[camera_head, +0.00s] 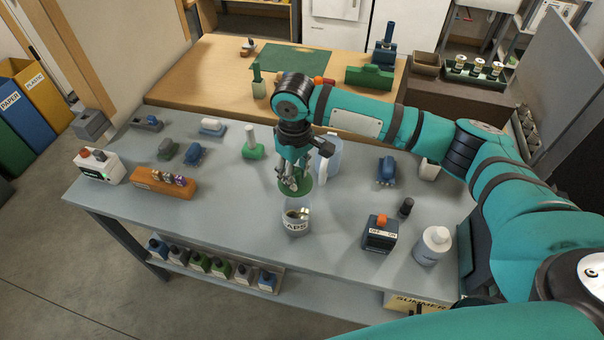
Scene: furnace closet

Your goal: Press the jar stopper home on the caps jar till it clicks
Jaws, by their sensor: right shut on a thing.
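The caps jar (296,226) stands upright on the grey bench, clear-walled with a white label of which "APS" can be read. Several small caps show inside it. The jar stopper is a green disc (307,190) right above the jar's mouth. My right gripper (294,185) points down and is shut on the stopper, its fingers hiding part of it. My left gripper is not in view.
A clear pitcher-like container (328,158) stands close behind the gripper. A black box with an orange button (380,235), a white bottle (432,246) and a dark small bottle (405,208) stand to the right. The bench left of the jar is clear up to an orange-brown rack (150,180).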

